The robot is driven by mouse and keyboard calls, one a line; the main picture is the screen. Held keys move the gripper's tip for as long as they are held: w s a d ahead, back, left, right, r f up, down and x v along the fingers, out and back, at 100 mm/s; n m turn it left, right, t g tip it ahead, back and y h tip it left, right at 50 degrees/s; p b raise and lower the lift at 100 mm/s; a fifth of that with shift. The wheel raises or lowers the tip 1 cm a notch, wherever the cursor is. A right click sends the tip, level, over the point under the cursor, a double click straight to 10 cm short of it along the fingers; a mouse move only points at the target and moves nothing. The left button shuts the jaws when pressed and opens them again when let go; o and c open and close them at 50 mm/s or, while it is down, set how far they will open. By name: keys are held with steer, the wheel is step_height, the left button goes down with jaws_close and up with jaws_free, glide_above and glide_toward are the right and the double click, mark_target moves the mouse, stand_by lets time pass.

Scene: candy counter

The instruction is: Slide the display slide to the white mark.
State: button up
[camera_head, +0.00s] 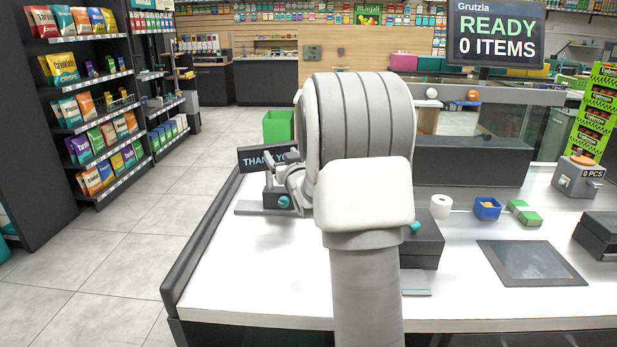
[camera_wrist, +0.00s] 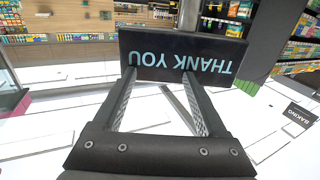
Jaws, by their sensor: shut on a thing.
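A dark sign reading THANK YOU (camera_head: 258,158) stands at the left end of the white counter. It appears upside down in the wrist view (camera_wrist: 184,56), right at the fingertips. I take it as part of the display slide; a dark block with a teal knob (camera_head: 284,202) sits below it. My gripper (camera_head: 284,165) is beside the sign in the head view, partly hidden by my arm. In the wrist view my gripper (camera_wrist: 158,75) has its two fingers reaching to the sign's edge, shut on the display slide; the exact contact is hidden. I cannot make out the white mark.
On the counter (camera_head: 270,280), a dark box with a teal knob (camera_head: 424,246) stands right of my arm. Farther right are a white roll (camera_head: 441,207), a blue bin (camera_head: 487,209), a green box (camera_head: 524,212) and a dark flat panel (camera_head: 531,263). The front left of the counter is clear.

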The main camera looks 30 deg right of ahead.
steer(key=shift+s+d+f, duration=0.15)
steer(key=shift+s+d, duration=0.15)
steer(key=shift+d, duration=0.15)
steer(key=shift+c, duration=0.2)
steer(key=shift+a+b+v, duration=0.2)
steer(key=shift+b+v, duration=0.35)
steer(key=shift+v, duration=0.8)
steer(key=shift+a+b+v, duration=0.25)
steer(key=shift+b+v, duration=0.3)
steer(key=shift+v, duration=0.8)
steer(key=shift+w, duration=0.15)
